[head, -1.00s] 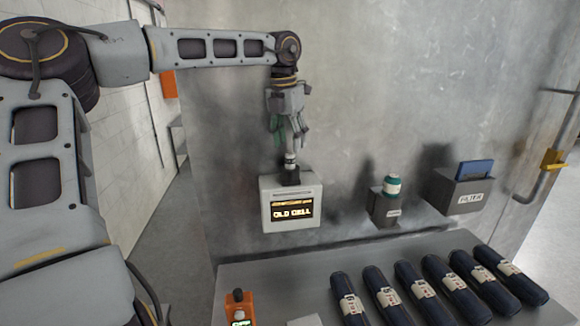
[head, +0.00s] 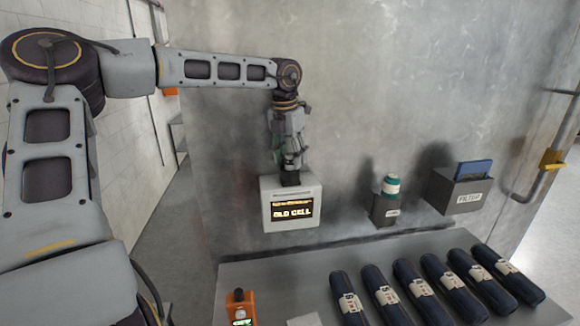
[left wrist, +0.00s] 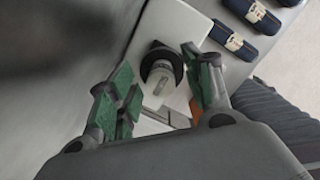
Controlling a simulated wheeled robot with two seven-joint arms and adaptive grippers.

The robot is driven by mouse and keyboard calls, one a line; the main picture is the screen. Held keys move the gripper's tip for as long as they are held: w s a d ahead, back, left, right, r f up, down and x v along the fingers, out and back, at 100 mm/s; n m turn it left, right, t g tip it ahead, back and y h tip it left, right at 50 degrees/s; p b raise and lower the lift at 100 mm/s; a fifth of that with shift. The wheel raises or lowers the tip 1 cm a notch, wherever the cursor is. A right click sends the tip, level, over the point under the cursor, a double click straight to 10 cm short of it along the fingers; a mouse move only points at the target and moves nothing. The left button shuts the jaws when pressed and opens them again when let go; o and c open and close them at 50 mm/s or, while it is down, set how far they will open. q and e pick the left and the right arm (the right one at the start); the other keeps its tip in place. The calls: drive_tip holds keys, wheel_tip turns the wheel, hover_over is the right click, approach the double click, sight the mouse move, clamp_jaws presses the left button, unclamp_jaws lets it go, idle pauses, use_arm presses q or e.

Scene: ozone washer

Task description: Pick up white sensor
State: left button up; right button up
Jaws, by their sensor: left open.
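The white sensor (left wrist: 158,78) stands in a dark round socket (left wrist: 153,57) on top of the white wall box, whose screen reads "OLD CELL" (head: 291,210). In the head view the sensor is mostly hidden by my left gripper (head: 290,158). That gripper points down just above the socket (head: 290,178). In the left wrist view its green-padded fingers (left wrist: 162,86) are open, one on each side of the sensor. Small gaps seem to show between the pads and the sensor, so I cannot see a grip. My right gripper is not in view.
A small wall holder (head: 386,211) with a green-and-white bottle (head: 390,185) and a grey filter box (head: 460,188) with a blue panel are to the right. Below, a grey bench (head: 270,275) carries several dark rolls (head: 380,295) and an orange device (head: 240,306).

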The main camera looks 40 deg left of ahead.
sight(290, 154)
use_arm(q)
drive_tip(key=shift+c, duration=0.4)
drive_tip(key=c, duration=1)
drive_tip(key=shift+r, duration=0.1)
drive_tip(key=shift+c, duration=0.2)
drive_tip(key=shift+r+b, duration=0.55)
drive_tip(key=shift+r, duration=4.35)
